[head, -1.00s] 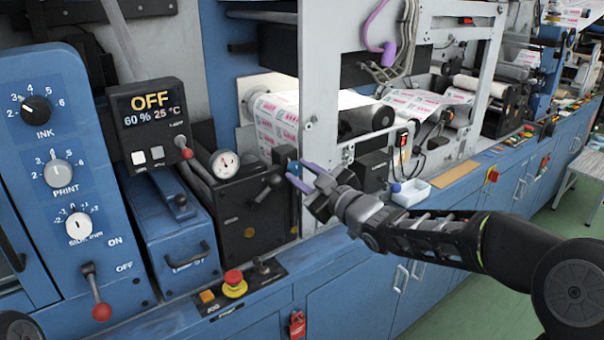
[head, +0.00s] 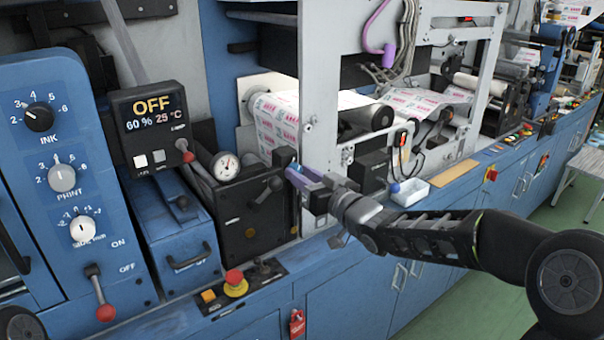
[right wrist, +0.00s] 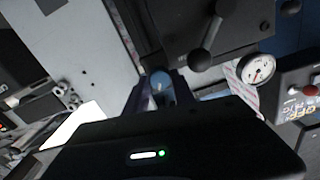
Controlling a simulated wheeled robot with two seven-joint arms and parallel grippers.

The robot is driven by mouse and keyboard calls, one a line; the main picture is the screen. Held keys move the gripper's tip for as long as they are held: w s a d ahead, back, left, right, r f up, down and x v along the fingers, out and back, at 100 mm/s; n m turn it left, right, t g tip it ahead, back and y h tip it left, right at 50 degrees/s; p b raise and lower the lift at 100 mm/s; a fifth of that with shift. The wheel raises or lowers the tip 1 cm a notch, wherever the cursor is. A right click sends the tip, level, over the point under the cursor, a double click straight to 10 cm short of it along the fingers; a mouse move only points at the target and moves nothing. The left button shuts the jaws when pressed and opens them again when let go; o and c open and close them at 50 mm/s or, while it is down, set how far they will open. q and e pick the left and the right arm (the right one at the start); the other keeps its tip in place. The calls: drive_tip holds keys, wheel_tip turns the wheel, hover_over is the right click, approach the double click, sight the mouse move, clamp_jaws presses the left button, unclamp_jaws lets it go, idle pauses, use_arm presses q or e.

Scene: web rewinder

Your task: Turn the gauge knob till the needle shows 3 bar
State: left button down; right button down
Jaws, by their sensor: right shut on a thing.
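The round white pressure gauge (head: 226,166) sits on top of the dark machine block, and it also shows at the right of the right wrist view (right wrist: 257,69). Its needle is too small to read exactly. The blue gauge knob (right wrist: 160,83) is on the dark block's right side, between my fingertips in the right wrist view. My right gripper (head: 292,170) is shut on this knob, its purple fingers hiding most of it in the head view. My left gripper is not in view.
A black lever (head: 268,190) stands on the dark block's front, close left of my right gripper. A white frame post (head: 313,110) rises just behind the gripper. A red stop button (head: 234,278) and a small white tray (head: 410,192) are on the ledge.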

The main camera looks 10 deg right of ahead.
idle(0.4)
drive_tip(key=c, duration=1.1)
unclamp_jaws()
drive_tip(key=shift+o, duration=0.2)
drive_tip(key=v, duration=0.8)
drive_tip(key=shift+b, duration=0.45)
